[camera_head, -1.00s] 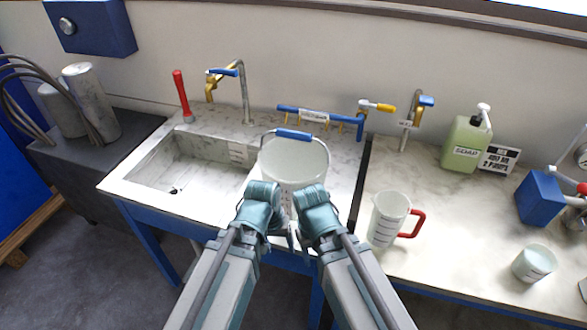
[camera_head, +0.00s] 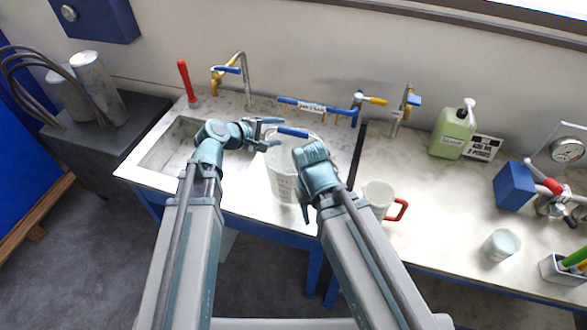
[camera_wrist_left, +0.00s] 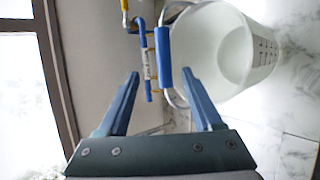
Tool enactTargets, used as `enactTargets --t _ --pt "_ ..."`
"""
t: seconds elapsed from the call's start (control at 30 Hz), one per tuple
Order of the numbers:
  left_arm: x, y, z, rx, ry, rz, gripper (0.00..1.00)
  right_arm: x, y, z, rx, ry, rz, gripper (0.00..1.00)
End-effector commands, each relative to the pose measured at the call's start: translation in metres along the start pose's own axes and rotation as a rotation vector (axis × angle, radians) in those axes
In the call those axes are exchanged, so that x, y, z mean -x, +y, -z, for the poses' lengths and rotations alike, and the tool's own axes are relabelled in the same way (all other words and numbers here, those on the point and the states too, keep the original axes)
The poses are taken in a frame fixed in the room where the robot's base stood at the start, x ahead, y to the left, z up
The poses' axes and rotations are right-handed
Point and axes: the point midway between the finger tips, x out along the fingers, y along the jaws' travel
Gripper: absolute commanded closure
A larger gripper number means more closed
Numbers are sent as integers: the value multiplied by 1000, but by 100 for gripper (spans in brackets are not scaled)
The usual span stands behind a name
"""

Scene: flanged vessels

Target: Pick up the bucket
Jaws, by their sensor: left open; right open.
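The bucket (camera_head: 283,178) is a white translucent pail with graduation marks, standing on the counter right of the sink. Its wire handle has a blue grip (camera_head: 293,132) and is raised above the rim. My left gripper (camera_head: 270,133) is open and points right, just left of the blue grip. In the left wrist view the bucket (camera_wrist_left: 235,60) is at the upper right, and the blue grip (camera_wrist_left: 163,55) lies ahead of the open fingers (camera_wrist_left: 160,85), not between them. My right gripper (camera_head: 305,205) is in front of the bucket's right side, pointing down; its fingers are partly hidden.
A sink (camera_head: 172,150) with a tap (camera_head: 228,75) and a red-handled tool (camera_head: 187,82) is at left. A red-handled jug (camera_head: 378,198) stands right of my right gripper. A blue pipe rail (camera_head: 318,108) runs behind the bucket. A soap bottle (camera_head: 453,132) stands farther right.

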Motion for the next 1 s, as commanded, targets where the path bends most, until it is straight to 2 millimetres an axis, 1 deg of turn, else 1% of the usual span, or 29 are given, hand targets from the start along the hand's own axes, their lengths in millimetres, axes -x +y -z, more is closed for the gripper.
enactTargets --t 0.03,0.1,0.2,0.3,0.43,0.67,0.73,0.87,1.0 --pt "-16 -3 2 -3 -3 1 33 -11 -1 1 1 0 0 50" --pt "-30 -4 2 -2 -4 2 33 -19 -2 1 3 0 -1 50" --pt "-48 -4 2 -3 -2 2 33 -28 -2 2 5 0 -1 50" --pt "-61 -3 1 -3 -3 2 33 -34 -3 2 7 0 -1 50" --pt "-69 -2 0 -3 -1 1 33 -37 -3 2 8 0 -2 50" --pt "-71 -2 -1 -3 -1 2 33 -37 -3 2 9 0 -2 50" --pt "-75 -3 -1 -3 -2 2 33 -40 -4 2 9 0 -2 50" --pt "-90 -7 -1 -4 -3 3 33 -51 -4 3 10 0 -2 50" --pt "-112 -9 -2 -4 -3 2 33 -64 -6 4 10 0 -2 50"
